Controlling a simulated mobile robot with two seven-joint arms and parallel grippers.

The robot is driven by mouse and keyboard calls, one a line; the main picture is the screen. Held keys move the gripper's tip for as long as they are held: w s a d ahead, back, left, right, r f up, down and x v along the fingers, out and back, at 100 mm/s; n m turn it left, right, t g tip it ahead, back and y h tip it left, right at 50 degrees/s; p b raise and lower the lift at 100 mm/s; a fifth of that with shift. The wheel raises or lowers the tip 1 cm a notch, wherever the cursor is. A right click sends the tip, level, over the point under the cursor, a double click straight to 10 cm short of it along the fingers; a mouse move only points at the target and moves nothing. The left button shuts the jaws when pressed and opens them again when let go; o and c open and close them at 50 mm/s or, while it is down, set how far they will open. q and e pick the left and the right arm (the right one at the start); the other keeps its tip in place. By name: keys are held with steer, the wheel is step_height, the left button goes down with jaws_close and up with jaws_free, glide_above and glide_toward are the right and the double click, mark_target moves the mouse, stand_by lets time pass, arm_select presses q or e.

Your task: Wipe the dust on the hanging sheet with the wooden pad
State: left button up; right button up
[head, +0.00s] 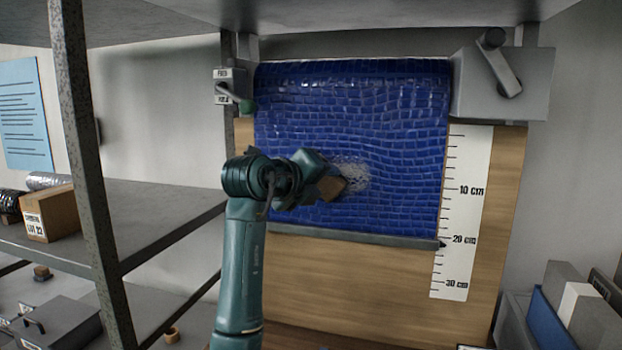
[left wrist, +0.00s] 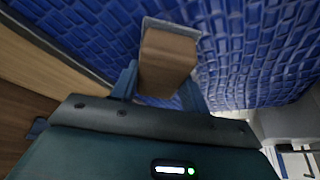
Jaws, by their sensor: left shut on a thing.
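The hanging sheet (head: 400,115) is blue with a brick-like pattern and hangs in front of a wooden board. A pale dusty patch (head: 355,175) lies near its middle. My left gripper (head: 328,182) is in front of the sheet, shut on the wooden pad (head: 333,188), just left of the patch. In the left wrist view the pad (left wrist: 168,60) sits between the two fingers, with a grey layer at its far end close to the sheet (left wrist: 245,50). I cannot tell whether the pad touches the sheet. My right gripper is not in view.
A ruler scale (head: 463,215) runs down the board's right side. A grey box with a crank (head: 500,85) is at upper right, a small lever switch (head: 233,88) at upper left. A metal shelf post (head: 85,150) and a cardboard box (head: 52,212) stand left.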

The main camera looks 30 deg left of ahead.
mark_target(348, 182)
arm_select(q)
steer(key=shift+w+d+r+p, duration=0.1)
steer(key=shift+w+d+p, duration=0.05)
steer(key=shift+d, duration=0.35)
steer(key=shift+w+d+p, duration=0.15)
steer(key=shift+d, duration=0.5)
steer(key=shift+w+d+p, duration=0.2)
steer(key=shift+d+p, duration=0.1)
steer(key=shift+d, duration=0.35)
steer(key=shift+w+d, duration=0.25)
steer(key=shift+d, duration=0.7)
steer(key=shift+w+d+b, duration=0.2)
steer(key=shift+d+b, duration=0.25)
steer(key=shift+d, duration=0.4)
steer(key=shift+w+d+b, duration=0.2)
steer(key=shift+d+b, duration=0.2)
steer(key=shift+d, duration=0.4)
steer(key=shift+a, duration=0.1)
